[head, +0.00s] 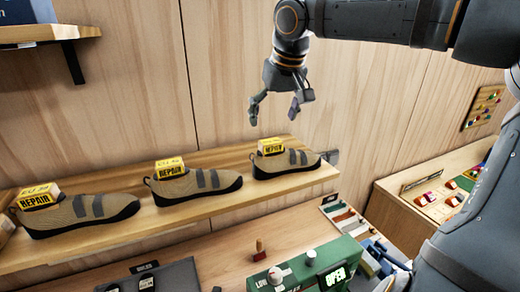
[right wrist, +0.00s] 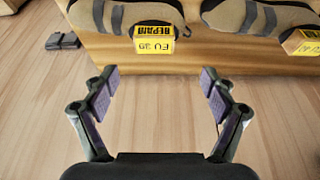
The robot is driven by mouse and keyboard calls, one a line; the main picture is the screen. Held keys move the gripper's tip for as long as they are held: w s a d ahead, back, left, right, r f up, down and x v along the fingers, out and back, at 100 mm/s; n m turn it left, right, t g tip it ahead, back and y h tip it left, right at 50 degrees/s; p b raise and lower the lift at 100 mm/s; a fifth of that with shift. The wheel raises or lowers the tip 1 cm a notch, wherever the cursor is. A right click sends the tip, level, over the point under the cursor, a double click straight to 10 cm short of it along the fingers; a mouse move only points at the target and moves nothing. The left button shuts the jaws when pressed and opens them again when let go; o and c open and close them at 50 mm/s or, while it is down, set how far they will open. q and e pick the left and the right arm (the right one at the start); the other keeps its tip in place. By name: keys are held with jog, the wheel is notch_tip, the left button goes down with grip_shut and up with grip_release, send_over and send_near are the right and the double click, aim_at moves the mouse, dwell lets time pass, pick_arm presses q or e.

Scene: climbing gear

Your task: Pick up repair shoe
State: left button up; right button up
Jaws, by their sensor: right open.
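Several tan shoes with grey straps and black soles stand in a row on a wooden wall shelf (head: 110,236). Each has a yellow tag reading REPAIR. The right shoe (head: 298,161) has its tag (head: 271,146) at the heel; the middle shoe (head: 205,183) and left shoe (head: 95,211) are alike. My right gripper (head: 274,112) is open and empty, above the right shoe and apart from it. In the right wrist view, the open fingers (right wrist: 160,92) point toward a shoe (right wrist: 122,12) and its EU 39 tag (right wrist: 154,38). My left gripper is not in view.
Below the shelf is a counter with a green machine (head: 310,270) reading OPEN and a small red-handled stamp (head: 259,250). A wooden side table (head: 405,192) with colourful holds stands at right. A higher shelf (head: 60,34) is at upper left. The wall is close behind my gripper.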

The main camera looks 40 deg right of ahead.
aim_at(272, 142)
jog(key=f, duration=0.4)
jog(key=shift+w+d+f, duration=0.25)
jog(key=shift+d+f, duration=0.05)
jog(key=shift+d, duration=0.1)
jog(key=shift+w+d+f+p, duration=0.15)
jog(key=shift+w+f+p, duration=0.15)
jog(key=shift+f+p, duration=0.5)
jog(key=shift+p+x, duration=0.4)
jog(key=shift+x, duration=0.8)
jog(key=shift+d+f, duration=0.15)
jog(key=shift+d, duration=0.1)
jog(key=shift+w, duration=0.1)
jog(key=shift+c, duration=0.8)
jog(key=shift+a, duration=0.15)
jog(key=c, duration=0.5)
jog(key=shift+c, duration=1.1)
jog(key=c, duration=0.5)
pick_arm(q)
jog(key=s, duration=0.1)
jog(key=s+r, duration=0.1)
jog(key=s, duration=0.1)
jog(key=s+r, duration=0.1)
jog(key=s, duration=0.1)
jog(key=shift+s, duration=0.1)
